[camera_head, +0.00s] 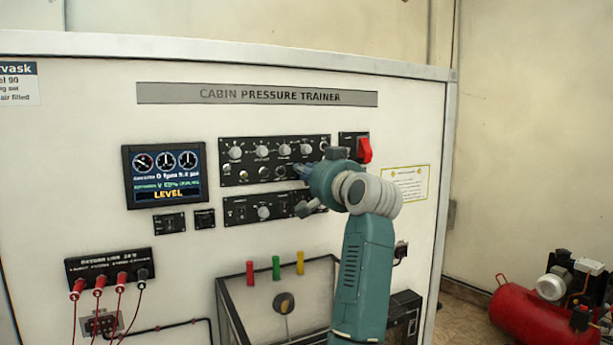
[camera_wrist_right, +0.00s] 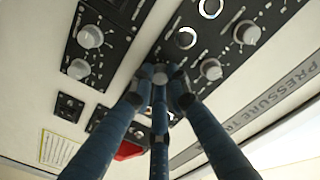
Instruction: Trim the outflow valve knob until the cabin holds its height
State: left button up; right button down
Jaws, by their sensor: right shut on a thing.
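My right gripper (camera_head: 303,171) reaches the right end of the upper black knob panel (camera_head: 240,158) on the cabin pressure trainer. In the right wrist view its fingers (camera_wrist_right: 160,82) close around a small grey knob (camera_wrist_right: 160,73). Most of that knob is hidden by the fingers, and its label cannot be read, so I cannot tell from lettering that it is the outflow valve knob. The display (camera_head: 163,176) shows three round dials, small text lines and the yellow word LEVEL. My left gripper is not in view.
A lower knob panel (camera_head: 263,208) sits just below the gripper. A red switch (camera_head: 364,150) is close to its right. Red, green and yellow handles stand above a dark-framed box (camera_head: 229,296). Red leads (camera_head: 98,283) hang at lower left. A red compressor (camera_head: 540,313) stands at right.

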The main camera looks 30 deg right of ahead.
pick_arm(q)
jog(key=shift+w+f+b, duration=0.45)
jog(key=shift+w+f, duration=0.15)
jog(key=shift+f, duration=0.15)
pick_arm(e)
jog(key=n, duration=0.3)
jog(key=c, duration=1.7)
grip_release()
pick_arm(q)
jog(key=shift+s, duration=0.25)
pick_arm(e)
jog(key=s, duration=1.2)
jog(key=shift+a+f, duration=0.1)
jog(key=shift+a, duration=0.1)
